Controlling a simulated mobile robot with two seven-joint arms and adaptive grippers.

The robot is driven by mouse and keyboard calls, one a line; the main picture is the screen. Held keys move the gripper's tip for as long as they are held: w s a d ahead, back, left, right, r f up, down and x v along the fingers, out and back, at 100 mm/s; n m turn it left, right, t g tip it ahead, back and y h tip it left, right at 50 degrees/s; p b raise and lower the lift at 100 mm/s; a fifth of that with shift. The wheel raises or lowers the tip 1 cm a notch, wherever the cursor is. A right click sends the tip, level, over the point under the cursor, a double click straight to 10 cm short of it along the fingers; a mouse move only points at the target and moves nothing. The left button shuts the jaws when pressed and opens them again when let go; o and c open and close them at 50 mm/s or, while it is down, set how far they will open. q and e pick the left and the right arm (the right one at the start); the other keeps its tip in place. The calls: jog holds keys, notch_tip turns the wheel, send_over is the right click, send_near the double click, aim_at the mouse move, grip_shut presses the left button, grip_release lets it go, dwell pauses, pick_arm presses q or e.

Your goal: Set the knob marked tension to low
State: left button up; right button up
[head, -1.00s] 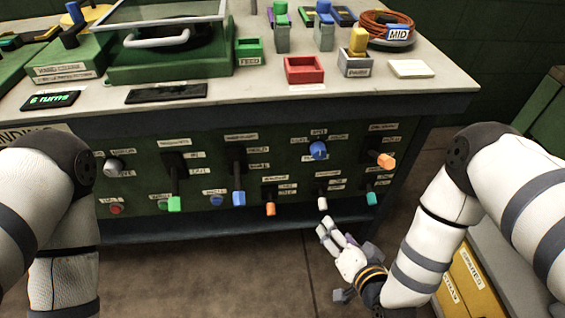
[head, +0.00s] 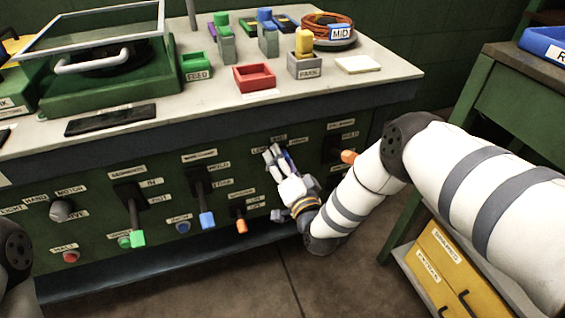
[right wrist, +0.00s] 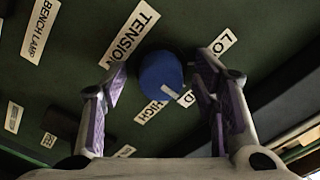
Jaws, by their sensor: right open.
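The tension knob (right wrist: 158,76) is a round blue knob on the dark green panel. In the right wrist view its white mark points to the lower right, toward a partly hidden label ending in D, between the LOW label (right wrist: 222,43) and the HIGH label (right wrist: 152,110). The TENSION label (right wrist: 130,35) is above it to the left. My right gripper (right wrist: 163,68) is open, one finger on each side of the knob with gaps showing. In the head view my right gripper (head: 276,152) is at the panel and mostly hides the knob. My left gripper is out of view.
Levers with green (head: 138,239), blue (head: 207,220) and orange (head: 241,226) tips stand out left of my right gripper. An orange-tipped lever (head: 348,157) is close on its right. The bench top (head: 215,100) overhangs above. A green table (head: 487,105) with yellow drawers is at right.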

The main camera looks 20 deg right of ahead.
jog(key=c, duration=1.2)
jog(key=shift+o, duration=0.2)
jog(key=shift+n, duration=0.3)
jog(key=n, duration=0.9)
jog(key=shift+p, duration=0.35)
jog(key=shift+n, duration=0.3)
jog(key=o, duration=1.2)
jog(key=shift+c, duration=0.2)
